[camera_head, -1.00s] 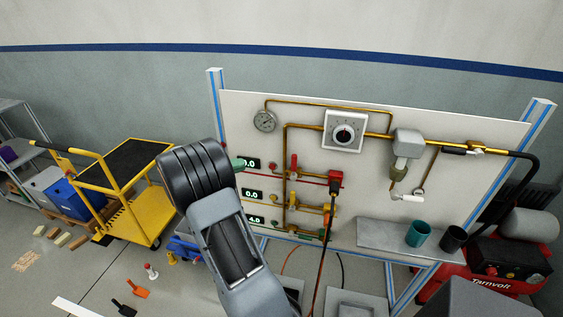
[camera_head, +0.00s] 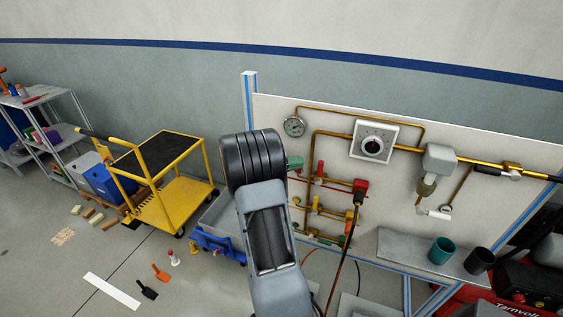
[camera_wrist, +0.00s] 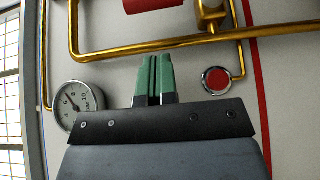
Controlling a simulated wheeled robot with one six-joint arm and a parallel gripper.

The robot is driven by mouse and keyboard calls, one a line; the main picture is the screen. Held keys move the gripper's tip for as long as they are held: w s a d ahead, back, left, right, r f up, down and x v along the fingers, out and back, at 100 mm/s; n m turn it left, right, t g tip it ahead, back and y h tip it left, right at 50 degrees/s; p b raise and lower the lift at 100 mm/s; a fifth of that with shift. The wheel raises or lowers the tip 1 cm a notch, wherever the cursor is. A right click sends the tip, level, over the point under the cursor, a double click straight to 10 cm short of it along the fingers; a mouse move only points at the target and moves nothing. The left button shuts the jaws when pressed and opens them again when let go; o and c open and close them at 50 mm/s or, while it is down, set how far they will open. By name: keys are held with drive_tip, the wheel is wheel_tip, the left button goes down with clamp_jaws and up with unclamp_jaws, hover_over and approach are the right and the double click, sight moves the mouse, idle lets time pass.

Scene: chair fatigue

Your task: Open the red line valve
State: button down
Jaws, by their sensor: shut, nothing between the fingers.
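The red line valve has a red lever (camera_head: 320,170) that stands upright, across the red line, on the board's top branch. In the wrist view the lever (camera_wrist: 150,4) is cut off by the top edge, close to a brass fitting (camera_wrist: 212,15). My gripper (camera_head: 295,163) is in front of the board, left of the lever, with a small gap between them in the head view. Its green fingertips (camera_wrist: 154,62) are together and empty, reaching towards a brass pipe in the wrist view. Whether they touch the pipe cannot be told. My arm hides the digital displays.
A pressure gauge (camera_wrist: 78,103) and a round red indicator (camera_wrist: 215,80) flank my fingers. Yellow (camera_head: 315,204) and green (camera_head: 343,241) valve levers sit lower. A shelf with cups (camera_head: 393,247) is at the right. A yellow cart (camera_head: 188,196) stands left on the floor.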

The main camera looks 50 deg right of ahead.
sight(320, 172)
drive_tip(key=shift+s+d+p, duration=0.15)
drive_tip(key=shift+s+p, duration=0.1)
drive_tip(key=shift+s, duration=0.8)
drive_tip(key=shift+s+d+p, duration=0.1)
drive_tip(key=shift+s+p, duration=0.15)
drive_tip(key=shift+s, duration=0.75)
drive_tip(key=shift+d, duration=0.1)
